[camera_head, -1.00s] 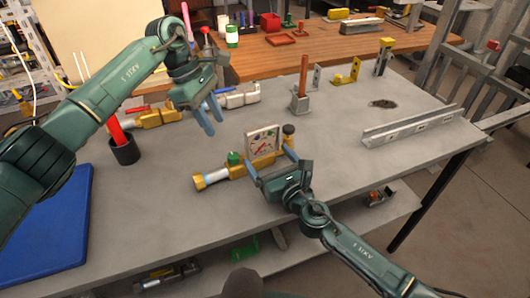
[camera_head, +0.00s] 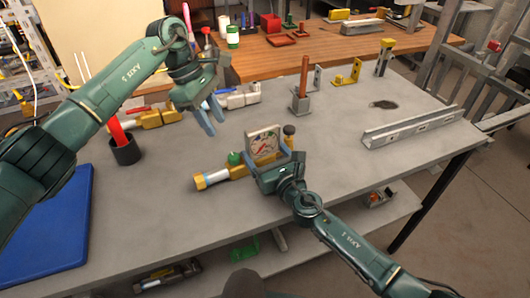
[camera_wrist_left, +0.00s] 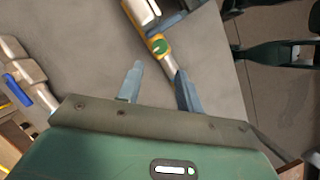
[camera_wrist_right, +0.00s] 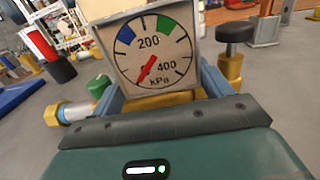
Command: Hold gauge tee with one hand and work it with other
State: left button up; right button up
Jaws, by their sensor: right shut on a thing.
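The gauge tee (camera_head: 235,171) lies on the grey bench, a brass body with a pale pipe section, a green knob (camera_head: 234,158) and a dark knob (camera_head: 289,130). Its square gauge face (camera_head: 263,143) stands upright; the right wrist view shows its kPa dial (camera_wrist_right: 150,50) with a red needle and blue and green bands. My right gripper (camera_head: 269,158) is shut on the gauge tee, one finger each side below the dial; the exact contact is partly hidden. My left gripper (camera_head: 213,113) is open and empty, above the bench behind and left of the tee.
A black cup (camera_head: 124,152) with a red-handled tool stands left, beside a blue mat (camera_head: 45,235). Brass and silver valve fittings (camera_head: 160,117) lie behind my left gripper. A metal channel (camera_head: 410,127) and a post block (camera_head: 300,101) are right. Bench front is clear.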

aim_at(233, 156)
pick_arm(q)
jog(key=shift+o, duration=0.2)
pick_arm(e)
jog(key=c, duration=0.5)
pick_arm(q)
jog(key=shift+o, duration=0.8)
pick_arm(e)
jog(key=shift+c, duration=0.2)
pick_arm(q)
jog(key=shift+o, duration=0.4)
jog(key=shift+d+r, duration=0.25)
jog(key=shift+d, duration=0.1)
jog(key=s+d+r+n+t+y, duration=0.1)
jog(key=d+r+n+y, duration=0.15)
jog(key=n, duration=0.25)
jog(key=shift+n+y, duration=0.65)
jog(key=shift+n, duration=0.25)
jog(key=f, duration=1.2)
jog(key=shift+s+d+f, duration=0.2)
jog(key=shift+d, duration=0.1)
